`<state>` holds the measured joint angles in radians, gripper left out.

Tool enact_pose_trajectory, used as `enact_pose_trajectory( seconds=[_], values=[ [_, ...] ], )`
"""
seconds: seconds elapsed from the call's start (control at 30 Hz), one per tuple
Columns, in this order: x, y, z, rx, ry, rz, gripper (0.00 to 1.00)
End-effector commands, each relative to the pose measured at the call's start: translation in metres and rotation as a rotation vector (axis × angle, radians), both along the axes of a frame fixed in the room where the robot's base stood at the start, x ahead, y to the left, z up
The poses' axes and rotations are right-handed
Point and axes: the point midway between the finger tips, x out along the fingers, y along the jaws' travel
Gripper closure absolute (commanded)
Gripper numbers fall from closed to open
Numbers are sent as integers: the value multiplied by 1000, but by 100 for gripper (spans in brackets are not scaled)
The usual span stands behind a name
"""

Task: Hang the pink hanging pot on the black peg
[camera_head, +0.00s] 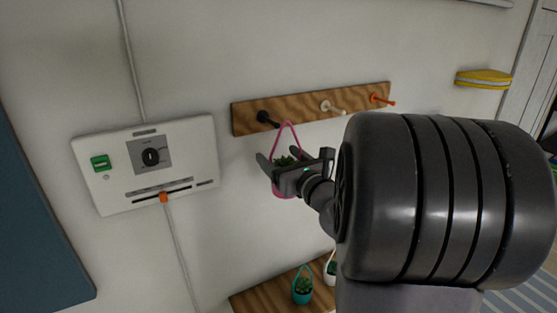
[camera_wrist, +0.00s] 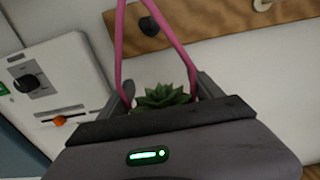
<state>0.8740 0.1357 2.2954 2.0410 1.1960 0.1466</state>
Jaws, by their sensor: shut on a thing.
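The pink hanging pot (camera_head: 287,189) holds a green succulent and has a tall pink loop handle. My gripper (camera_head: 270,165) is shut on this pot, just below the wooden peg rail. The black peg (camera_head: 266,118) is at the left end of the rail, and the top of the loop is close to it, slightly right in the head view. I cannot tell whether loop and peg touch. In the wrist view, the pink loop (camera_wrist: 118,45) rises past the top edge, and the black peg (camera_wrist: 149,26) shows between its two sides. The pot body is hidden behind my gripper there.
The wooden rail (camera_head: 300,110) also bears a white peg (camera_head: 331,107) and an orange peg (camera_head: 382,99). A white control panel (camera_head: 195,150) is on the wall at left.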

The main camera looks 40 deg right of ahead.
Motion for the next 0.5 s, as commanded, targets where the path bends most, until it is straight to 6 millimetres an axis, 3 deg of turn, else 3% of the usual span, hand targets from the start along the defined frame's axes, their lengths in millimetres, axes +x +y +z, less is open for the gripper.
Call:
enact_pose_trajectory(
  seconds=[0.5],
  values=[
    [42,-10,-3,0,-1,1,98]
  ],
)
